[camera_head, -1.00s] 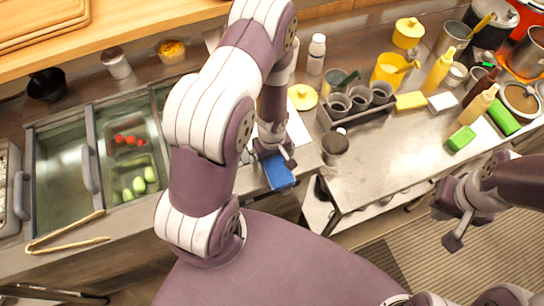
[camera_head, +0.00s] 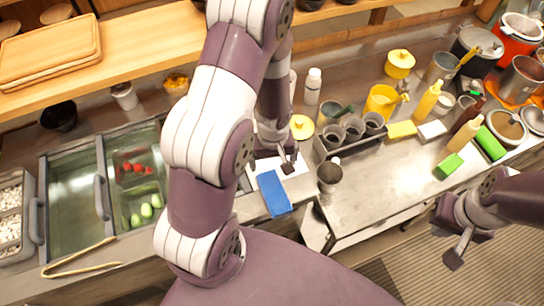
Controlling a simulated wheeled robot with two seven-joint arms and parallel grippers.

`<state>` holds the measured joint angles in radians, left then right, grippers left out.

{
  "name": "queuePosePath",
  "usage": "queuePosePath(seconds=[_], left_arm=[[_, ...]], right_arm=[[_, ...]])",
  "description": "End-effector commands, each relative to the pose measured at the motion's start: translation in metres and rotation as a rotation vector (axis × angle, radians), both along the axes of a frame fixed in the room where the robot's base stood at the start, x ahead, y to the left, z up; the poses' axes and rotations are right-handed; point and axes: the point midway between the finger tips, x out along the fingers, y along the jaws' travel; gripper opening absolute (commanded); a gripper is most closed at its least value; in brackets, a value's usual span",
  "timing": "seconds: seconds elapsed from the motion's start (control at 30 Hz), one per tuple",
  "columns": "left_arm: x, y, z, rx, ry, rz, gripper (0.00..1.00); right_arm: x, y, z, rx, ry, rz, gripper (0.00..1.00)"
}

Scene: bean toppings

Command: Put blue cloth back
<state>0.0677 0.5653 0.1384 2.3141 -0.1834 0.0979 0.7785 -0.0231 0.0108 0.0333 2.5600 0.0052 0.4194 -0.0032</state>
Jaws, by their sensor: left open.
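The blue cloth (camera_head: 274,193) is a flat rectangle lying on the front part of the metal counter, just right of the sunken bins. My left gripper (camera_head: 288,166) is open and empty above and just behind the cloth's back edge. It appears apart from the cloth, over a white board (camera_head: 297,158). My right gripper (camera_head: 452,232) is open and empty at the right, in front of the counter and over the striped floor mat.
A dark metal cup (camera_head: 329,175) stands close right of the cloth. Behind it is a rack of several cups (camera_head: 352,133). Wooden tongs (camera_head: 80,260) lie at the left front by the bins. The right counter's middle (camera_head: 385,175) is clear.

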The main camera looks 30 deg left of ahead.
Motion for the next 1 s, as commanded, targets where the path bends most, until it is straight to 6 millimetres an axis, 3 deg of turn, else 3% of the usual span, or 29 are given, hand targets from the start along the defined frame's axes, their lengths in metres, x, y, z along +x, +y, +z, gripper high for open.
queuePosePath(seconds=[0.03,0.1,0.2,0.33,0.57,0.67,0.73,0.93,1.0], left_arm=[[0.0,-0.005,0.033,0.011,-0.032,-0.116,0.99],[-0.013,-0.012,0.074,0.022,-0.052,-0.309,0.99],[-0.035,-0.022,0.113,0.025,-0.073,-0.534,0.99],[-0.051,-0.029,0.133,0.024,-0.084,-0.675,0.99],[-0.052,-0.029,0.133,0.023,-0.082,-0.687,0.99],[-0.051,-0.029,0.118,0.024,-0.083,-0.687,0.99],[-0.051,-0.029,0.093,0.024,-0.083,-0.686,0.99],[-0.051,-0.029,-0.011,0.024,-0.083,-0.686,0.99],[-0.052,-0.029,-0.028,0.024,-0.083,-0.685,0.99]], right_arm=[[0.0,0.0,0.0,0.0,0.0,0.0,0.0],[0.0,0.0,-0.001,0.0,0.0,0.0,0.0],[0.0,0.0,-0.001,0.0,0.0,0.0,0.0],[0.0,0.0,-0.001,0.0,0.0,0.0,0.0],[0.0,0.0,-0.002,0.0,0.0,0.0,0.0],[0.0,0.0,-0.017,0.0,0.0,0.0,0.0],[0.0,0.0,-0.041,0.0,0.0,0.0,0.0],[-0.001,0.0,-0.146,0.0,0.001,0.0,0.0],[-0.001,0.0,-0.163,0.0,0.001,0.0,0.0]])
